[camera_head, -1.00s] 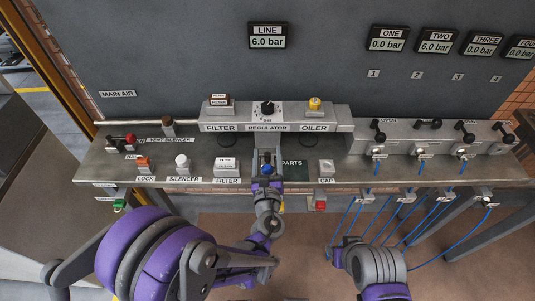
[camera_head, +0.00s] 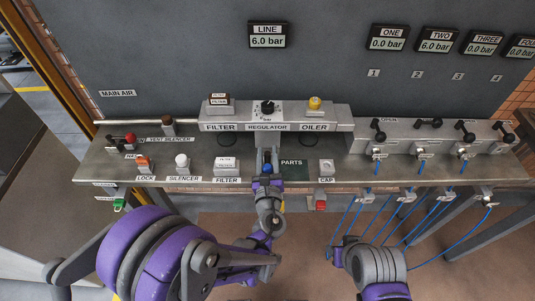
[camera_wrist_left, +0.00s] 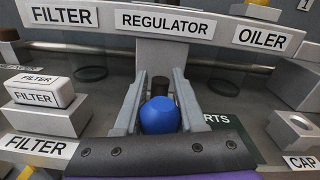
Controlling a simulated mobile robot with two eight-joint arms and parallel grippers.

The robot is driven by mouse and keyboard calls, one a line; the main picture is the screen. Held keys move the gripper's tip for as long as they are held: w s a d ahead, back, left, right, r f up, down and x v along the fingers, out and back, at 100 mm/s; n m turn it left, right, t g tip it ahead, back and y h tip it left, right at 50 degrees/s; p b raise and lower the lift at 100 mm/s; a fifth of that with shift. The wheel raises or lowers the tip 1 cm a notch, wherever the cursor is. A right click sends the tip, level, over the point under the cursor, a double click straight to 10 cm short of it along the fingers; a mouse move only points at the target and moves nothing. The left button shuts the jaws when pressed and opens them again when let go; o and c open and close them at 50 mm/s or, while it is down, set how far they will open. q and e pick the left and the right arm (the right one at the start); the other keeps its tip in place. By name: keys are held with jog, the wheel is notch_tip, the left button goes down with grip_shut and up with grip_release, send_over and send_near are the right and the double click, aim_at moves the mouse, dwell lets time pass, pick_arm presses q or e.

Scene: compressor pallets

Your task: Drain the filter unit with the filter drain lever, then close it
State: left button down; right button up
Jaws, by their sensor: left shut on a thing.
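The filter unit, labelled FILTER (camera_head: 221,127), is at the left of the raised block in the head view; its label (camera_wrist_left: 60,15) is at the top left of the wrist view. My left gripper (camera_head: 267,156) is in front of the regulator, right of the filter. In the wrist view its fingers (camera_wrist_left: 160,90) stand on either side of a round blue piece (camera_wrist_left: 160,116) and a dark upright stem (camera_wrist_left: 184,92). It is shut on this blue piece; I cannot tell whether that is the filter drain lever. My right gripper is not in view.
The REGULATOR label (camera_head: 268,128) and OILER (camera_head: 314,127) adjoin the filter. Spare FILTER block (camera_head: 227,166), white silencer (camera_head: 182,161) and CAP block (camera_head: 326,167) stand on the shelf. Black-handled valves (camera_head: 379,132) with blue hoses are on the right. LINE display (camera_head: 267,36) reads 6.0 bar.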

pick_arm(q)
jog(key=shift+y, duration=0.3)
jog(key=shift+d+f+n+y+b, duration=0.1)
jog(key=shift+n+y+b, duration=0.3)
jog(key=shift+n+y, duration=0.75)
jog(key=n+y, duration=0.1)
jog(key=y, duration=0.1)
jog(key=n+g+y, duration=0.1)
jog(key=y, duration=0.1)
jog(key=shift+n+g, duration=0.25)
jog(key=shift+g, duration=0.05)
jog(key=n+g+y, duration=0.3)
jog(key=y, duration=0.1)
jog(key=shift+y+b, duration=0.35)
jog(key=shift+b, duration=0.05)
jog(key=shift+n+g+y, duration=1.5)
jog(key=shift+n+g, duration=0.3)
jog(key=shift+g, duration=0.3)
jog(key=c, duration=0.5)
grip_release()
